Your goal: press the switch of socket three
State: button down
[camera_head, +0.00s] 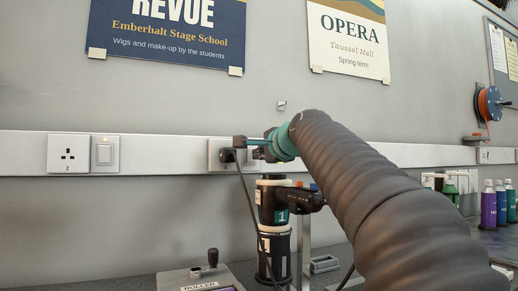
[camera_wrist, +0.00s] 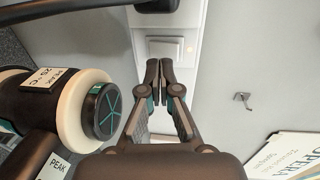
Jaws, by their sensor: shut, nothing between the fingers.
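A white socket (camera_head: 215,154) on the wall rail has a black plug in it; its number is not readable. A pale switch (camera_wrist: 165,47) beside this socket shows in the wrist view, with a small glowing spot near its edge. Contact cannot be told. Socket two (camera_head: 67,155) and its switch (camera_head: 105,154) are farther left.
A black appliance (camera_head: 272,215) marked 1 stands below my gripper and is close on the left in the wrist view (camera_wrist: 45,95). A cable (camera_head: 248,195) hangs from the plug. A wall hook (camera_head: 281,105) is above. A control box (camera_head: 200,278) is on the bench.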

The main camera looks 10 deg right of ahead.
aim_at(251, 150)
jog(key=shift+w+a+r, duration=0.15)
jog(key=shift+w+r, duration=0.05)
jog(key=shift+w, duration=0.6)
jog(key=shift+w+a+r, duration=0.15)
jog(key=shift+w, duration=0.65)
jog(key=shift+p, duration=0.3)
jog(key=shift+w+a+r+p, duration=0.1)
jog(key=shift+w+r+p, duration=0.35)
jog(key=shift+p, duration=0.55)
jog(key=shift+f, duration=0.2)
jog(key=shift+s+b, duration=0.3)
jog(key=s+d+r, duration=0.1)
jog(key=s+r, duration=0.1)
jog(key=s, duration=0.4)
jog(key=s+d+r, duration=0.1)
jog(key=s+r, duration=0.2)
jog(key=s, duration=0.3)
jog(key=shift+d+r, duration=0.25)
